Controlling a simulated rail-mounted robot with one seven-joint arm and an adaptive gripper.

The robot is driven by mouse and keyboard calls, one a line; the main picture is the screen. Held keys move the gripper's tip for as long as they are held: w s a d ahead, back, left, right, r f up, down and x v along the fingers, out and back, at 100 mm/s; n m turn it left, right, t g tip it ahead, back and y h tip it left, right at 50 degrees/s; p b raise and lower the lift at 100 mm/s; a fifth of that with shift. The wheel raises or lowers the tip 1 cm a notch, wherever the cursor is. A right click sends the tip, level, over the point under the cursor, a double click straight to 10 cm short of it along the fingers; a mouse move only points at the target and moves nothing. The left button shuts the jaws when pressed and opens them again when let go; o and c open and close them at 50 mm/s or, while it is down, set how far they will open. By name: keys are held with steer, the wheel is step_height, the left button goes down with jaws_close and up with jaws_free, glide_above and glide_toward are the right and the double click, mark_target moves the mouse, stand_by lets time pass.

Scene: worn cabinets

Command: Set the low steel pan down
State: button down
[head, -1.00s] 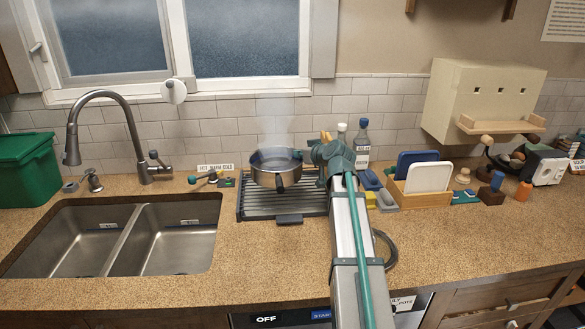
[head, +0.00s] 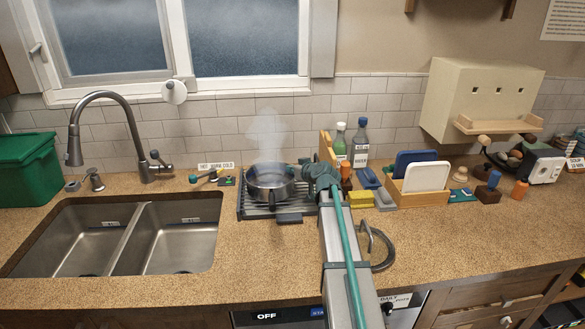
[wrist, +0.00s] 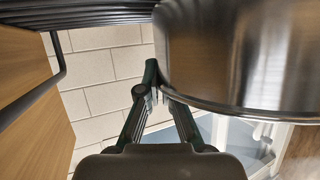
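The low steel pan (head: 270,183) is round, with a dark handle facing the front. In the head view it is level, at the height of the dark slatted rack (head: 243,208); I cannot tell whether its base touches the slats. My gripper (head: 314,176) is at the pan's right side. In the wrist view the pan's shiny wall (wrist: 240,50) fills the upper right. My gripper's fingers (wrist: 162,88) come together at the pan's rim, one on each side of the wall. The exact contact is partly hidden.
A wooden board (head: 326,150), a green-labelled bottle (head: 340,142) and a yellow sponge (head: 361,199) stand close to the right of my gripper. The double sink (head: 130,235) is at left. Steam rises above the pan.

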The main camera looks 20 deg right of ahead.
stand_by(0.3)
steer(key=c, duration=1.8)
jaws_free()
steer(key=shift+f, duration=0.2)
steer(key=shift+c, duration=0.2)
steer(key=o, duration=0.5)
steer(key=shift+r, duration=0.1)
steer(key=shift+r, duration=0.25)
steer(key=b+v, duration=0.3)
steer(key=v, duration=0.9)
